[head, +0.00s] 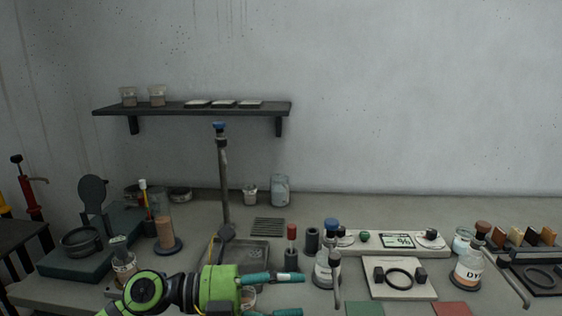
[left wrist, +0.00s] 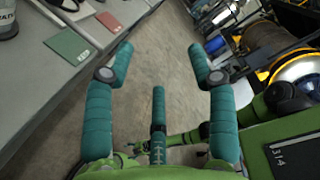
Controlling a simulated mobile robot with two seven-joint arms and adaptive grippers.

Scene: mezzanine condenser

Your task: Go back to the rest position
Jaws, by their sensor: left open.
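My left gripper (head: 287,294) reaches in from the lower left in the head view, in front of the bench's near part. Its teal fingers are apart. In the left wrist view the same gripper (left wrist: 160,65) is open and empty, its fingers spread over the bare floor beside the bench edge. Nothing is between the fingers. A green arm link of mine shows at the right of the left wrist view. My right gripper cannot be made out in the head view.
The bench (head: 330,208) holds a clear bottle with a blue cap (head: 325,268), a labelled bottle (head: 469,268), a pale plate with a black ring (head: 399,278) and a tall stand (head: 224,185). A dark shelf (head: 190,108) is on the wall.

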